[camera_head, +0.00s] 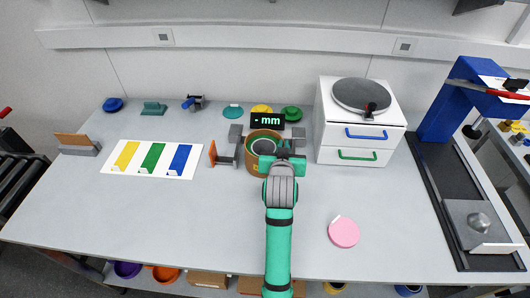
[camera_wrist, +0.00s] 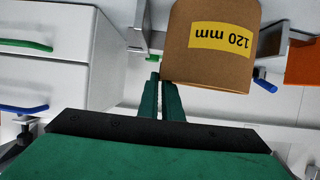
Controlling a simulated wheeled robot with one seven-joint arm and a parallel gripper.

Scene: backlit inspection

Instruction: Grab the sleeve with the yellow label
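The sleeve (camera_head: 254,138) is a brown open cylinder near the middle of the table. In the wrist view, which is upside down, the sleeve (camera_wrist: 200,72) shows a yellow label (camera_wrist: 222,40) reading 120 mm. My gripper (camera_head: 283,160) is at its right side in the head view.
A black display (camera_head: 267,120) reading "- mm" stands behind the sleeve, with grey blocks (camera_head: 236,131) and an orange-faced piece (camera_head: 213,153) nearby. A white drawer cabinet (camera_head: 345,140) is to the right. A pink disc (camera_head: 343,232) lies in front. The front-left table is clear.

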